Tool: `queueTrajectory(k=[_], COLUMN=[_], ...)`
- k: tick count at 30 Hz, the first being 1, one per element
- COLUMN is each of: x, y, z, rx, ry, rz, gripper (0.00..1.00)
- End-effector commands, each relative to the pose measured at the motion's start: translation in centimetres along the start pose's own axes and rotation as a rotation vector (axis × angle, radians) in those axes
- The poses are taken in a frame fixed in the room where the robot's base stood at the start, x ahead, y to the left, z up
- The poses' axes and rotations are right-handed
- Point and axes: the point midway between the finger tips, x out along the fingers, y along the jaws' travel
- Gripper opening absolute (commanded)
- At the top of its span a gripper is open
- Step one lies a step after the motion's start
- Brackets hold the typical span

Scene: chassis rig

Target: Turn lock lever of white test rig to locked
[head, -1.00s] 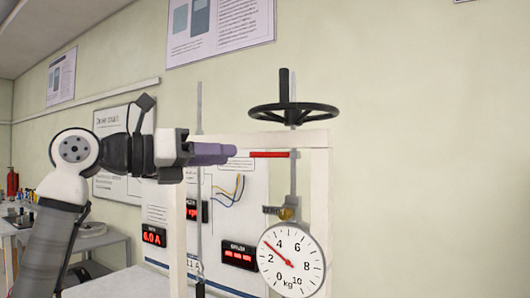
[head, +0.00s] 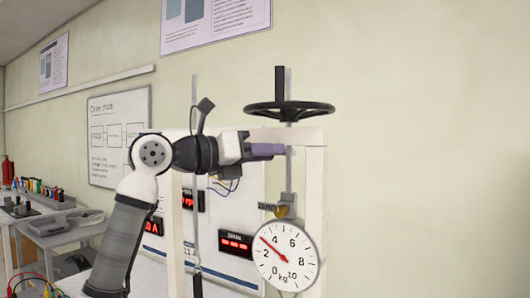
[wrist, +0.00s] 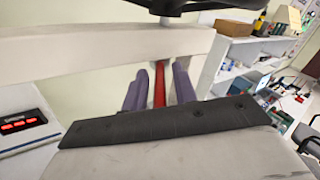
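The white test rig (head: 315,185) stands right of centre in the head view, with a black handwheel (head: 290,111) on top and a round dial (head: 286,256) below. Its red lever (wrist: 159,85) shows in the wrist view between my purple fingers. A narrow gap appears on each side of it, so the fingers seem open around it and not clamped. In the head view my gripper (head: 266,151) is just below the handwheel, at the rig's top beam, and hides the lever there.
The white beam (wrist: 110,57) crosses close in front in the wrist view. Displays (head: 236,244) and a board sit behind the rig. Side tables (head: 60,233) with equipment stand at left. The wall to the right is clear.

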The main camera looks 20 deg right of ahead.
Motion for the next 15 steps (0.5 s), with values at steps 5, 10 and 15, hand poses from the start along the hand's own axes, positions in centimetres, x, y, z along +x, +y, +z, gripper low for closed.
queueTrajectory(k=[5,10,15], x=[-0.03,-0.04,-0.05], y=[-0.01,-0.01,-0.02], z=[0.01,0.02,0.02], rx=[0.0,0.0,0.001], ry=[0.0,0.0,0.0], rz=[0.0,0.0,0.001], gripper=[0.04,0.0,0.0])
